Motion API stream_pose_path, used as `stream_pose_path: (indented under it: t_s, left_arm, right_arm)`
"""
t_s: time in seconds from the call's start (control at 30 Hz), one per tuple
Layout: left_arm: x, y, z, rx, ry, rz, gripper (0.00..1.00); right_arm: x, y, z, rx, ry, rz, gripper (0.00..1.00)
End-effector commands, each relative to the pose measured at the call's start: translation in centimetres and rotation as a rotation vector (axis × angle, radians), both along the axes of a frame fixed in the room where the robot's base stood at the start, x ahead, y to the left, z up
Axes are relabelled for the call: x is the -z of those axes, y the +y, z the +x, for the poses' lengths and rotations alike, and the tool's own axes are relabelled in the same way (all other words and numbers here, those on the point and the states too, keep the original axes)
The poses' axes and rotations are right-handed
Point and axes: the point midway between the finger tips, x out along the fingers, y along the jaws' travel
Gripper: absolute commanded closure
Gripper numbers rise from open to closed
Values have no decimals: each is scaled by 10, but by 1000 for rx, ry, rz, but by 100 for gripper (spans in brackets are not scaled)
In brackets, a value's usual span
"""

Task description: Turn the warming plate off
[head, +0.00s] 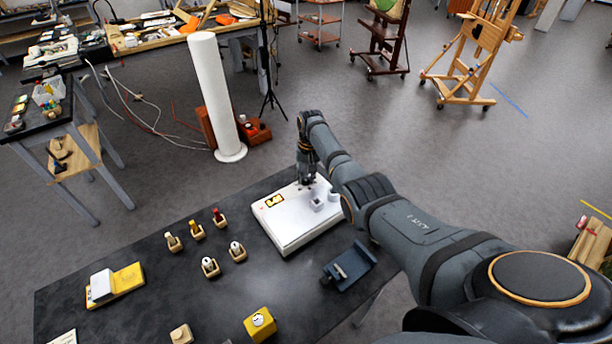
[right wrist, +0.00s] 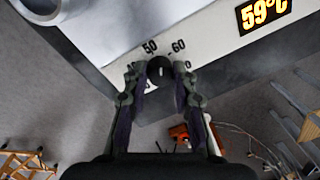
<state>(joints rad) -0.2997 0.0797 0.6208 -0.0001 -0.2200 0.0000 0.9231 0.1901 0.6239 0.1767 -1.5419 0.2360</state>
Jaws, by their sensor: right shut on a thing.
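The warming plate (head: 290,226) is a white box with a pale top near the far right edge of the dark table. In the right wrist view its front strip (right wrist: 212,40) carries a black knob (right wrist: 160,70), marks reading 50 and 60 around it, and a lit display (right wrist: 264,12) showing 59°C. The knob's pointer line points up, between 50 and 60. My right gripper (right wrist: 160,82) is shut on the knob, one finger on each side. In the head view the right gripper (head: 308,180) is at the plate's far edge. My left gripper is not in view.
Several small bottles in wooden blocks (head: 197,231) stand to the left. A yellow block (head: 260,323) and a yellow pad (head: 116,284) lie nearer. A white column (head: 216,95) stands beyond the table.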

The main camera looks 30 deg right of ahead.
Motion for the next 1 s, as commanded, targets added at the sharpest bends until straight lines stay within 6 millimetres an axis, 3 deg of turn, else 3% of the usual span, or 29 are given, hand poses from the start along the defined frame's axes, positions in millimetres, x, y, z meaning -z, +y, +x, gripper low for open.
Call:
stream_pose_path:
  t_s: [1.0]
  left_arm:
    - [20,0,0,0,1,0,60]
  right_arm:
    - [0,-1,3,-962,-4,-2,100]
